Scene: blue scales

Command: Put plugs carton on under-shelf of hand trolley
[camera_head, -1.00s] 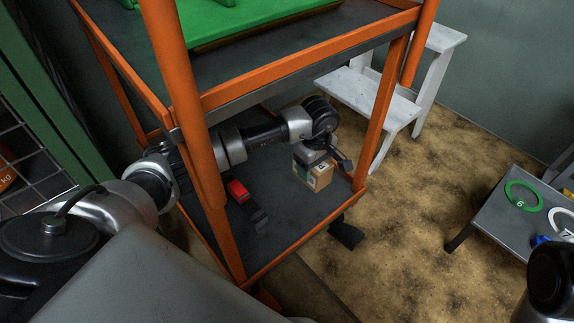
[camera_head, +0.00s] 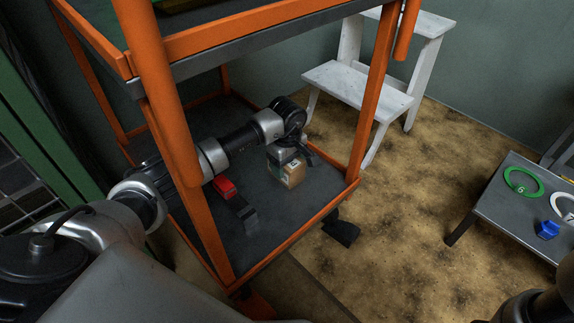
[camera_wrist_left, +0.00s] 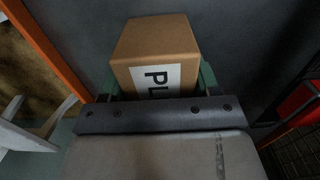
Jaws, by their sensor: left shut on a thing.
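The plugs carton (camera_head: 291,174) is a small brown box with a white label. It is at the lower shelf (camera_head: 268,226) of the orange-framed hand trolley (camera_head: 203,232), towards the right side. My left gripper (camera_head: 290,160) reaches in between the trolley posts and is shut on the carton from above. In the left wrist view the carton (camera_wrist_left: 155,48) sits between the green fingers, its label reading "PL". Whether its underside touches the shelf I cannot tell. My right gripper is not in view; only part of my right arm shows at the bottom right.
A red-and-black object (camera_head: 235,203) lies on the lower shelf left of the carton. The trolley's posts and upper shelf (camera_head: 250,38) surround my left arm. A white step stool (camera_head: 360,88) stands behind right. A grey table (camera_head: 500,215) with rings is at the right.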

